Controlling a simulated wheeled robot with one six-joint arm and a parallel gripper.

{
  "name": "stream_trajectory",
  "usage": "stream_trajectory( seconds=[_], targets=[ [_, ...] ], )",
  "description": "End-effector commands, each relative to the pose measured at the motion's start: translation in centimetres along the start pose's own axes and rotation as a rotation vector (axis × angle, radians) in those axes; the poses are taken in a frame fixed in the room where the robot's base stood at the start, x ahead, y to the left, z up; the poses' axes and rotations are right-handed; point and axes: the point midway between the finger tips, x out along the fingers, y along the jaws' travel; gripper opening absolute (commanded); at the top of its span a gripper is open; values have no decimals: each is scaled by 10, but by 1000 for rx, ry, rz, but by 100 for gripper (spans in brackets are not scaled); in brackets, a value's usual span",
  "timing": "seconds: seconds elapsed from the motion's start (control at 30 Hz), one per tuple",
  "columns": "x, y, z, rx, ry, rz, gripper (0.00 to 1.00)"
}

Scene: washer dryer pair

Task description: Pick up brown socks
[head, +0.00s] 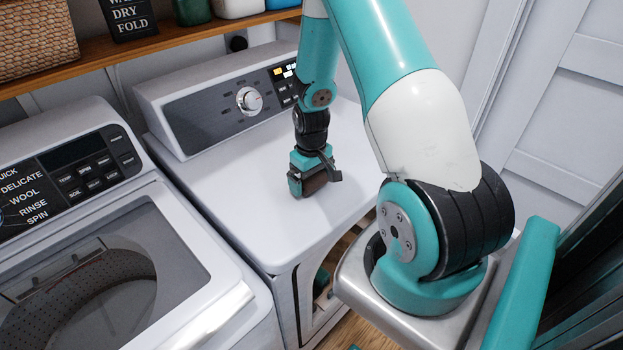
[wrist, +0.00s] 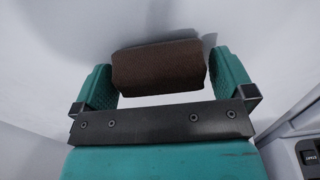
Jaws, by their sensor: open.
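The brown socks (wrist: 158,67), a dark brown rolled bundle, lie on the white top of the dryer (head: 240,205). In the wrist view they sit between the two teal fingers of my gripper (wrist: 165,82), with a narrow gap at each side. In the head view my gripper (head: 311,184) is low over the dryer top, and the socks (head: 315,182) show partly behind its fingers. My gripper is open and its fingers stand on either side of the socks. Whether the fingers touch the dryer top cannot be told.
A washer (head: 110,275) with a glass lid stands at the left. The dryer's control panel (head: 225,105) rises behind the socks. A wooden shelf (head: 100,48) with a basket (head: 33,40) is above. The dryer top left of my gripper is clear.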

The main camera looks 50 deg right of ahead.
Motion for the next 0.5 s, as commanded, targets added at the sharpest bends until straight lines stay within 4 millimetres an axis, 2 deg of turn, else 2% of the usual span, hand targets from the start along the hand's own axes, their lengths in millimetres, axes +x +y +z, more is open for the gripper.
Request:
stream_trajectory(
  seconds=[0.07, 0.1, 0.27, 0.5],
  targets=[
    [0, 0, 0, 0, 1, 0, 100],
    [0, 0, 0, 0, 1, 0, 95],
    [0, 0, 0, 0, 1, 0, 59],
    [0, 0, 0, 0, 1, 0, 57]
  ],
)
